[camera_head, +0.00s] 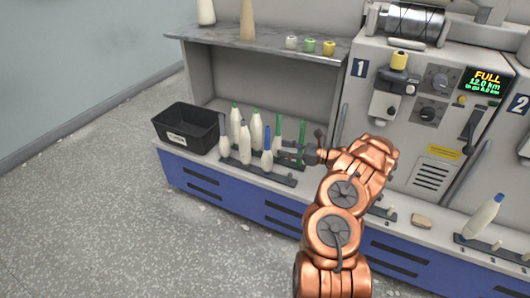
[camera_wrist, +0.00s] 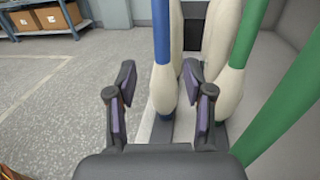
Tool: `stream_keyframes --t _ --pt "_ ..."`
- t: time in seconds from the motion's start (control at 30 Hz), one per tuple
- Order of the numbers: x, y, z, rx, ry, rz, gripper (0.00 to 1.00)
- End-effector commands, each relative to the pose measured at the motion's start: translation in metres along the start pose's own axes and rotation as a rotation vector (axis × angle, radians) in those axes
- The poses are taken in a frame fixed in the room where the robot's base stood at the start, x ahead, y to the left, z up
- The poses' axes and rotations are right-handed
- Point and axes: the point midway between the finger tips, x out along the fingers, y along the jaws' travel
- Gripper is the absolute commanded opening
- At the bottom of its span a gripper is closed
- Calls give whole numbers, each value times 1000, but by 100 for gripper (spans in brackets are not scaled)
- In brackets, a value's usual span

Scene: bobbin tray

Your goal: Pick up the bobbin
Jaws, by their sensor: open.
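Several white bobbins stand upright in a dark peg tray (camera_head: 262,172) on the machine's ledge. The blue-topped bobbin (camera_head: 267,158) is in the front row at its right. In the wrist view the blue-topped bobbin (camera_wrist: 163,95) stands ahead, between the finger directions and nearer the right finger; contact cannot be told. My gripper (camera_head: 303,147) is just right of it at the tray, and its fingers are spread in the wrist view (camera_wrist: 160,88). A green-topped bobbin (camera_wrist: 226,85) stands close to the right finger. The blue-topped bobbin's foot is partly visible.
A black bin (camera_head: 187,128) is left of the tray. A shelf (camera_head: 262,38) with cones and small spools hangs above. Another bobbin (camera_head: 482,216) stands at far right. The floor is clear at left.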

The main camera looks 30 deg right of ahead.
Motion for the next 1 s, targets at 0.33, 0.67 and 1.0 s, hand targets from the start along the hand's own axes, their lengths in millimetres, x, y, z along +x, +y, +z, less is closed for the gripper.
stream_keyframes --t 0.33,0.67,1.0 --pt "15 -5 -4 7 -1 -21 52" --pt "48 -2 -6 6 -4 -16 52" --pt "70 -2 -5 5 0 -17 52"
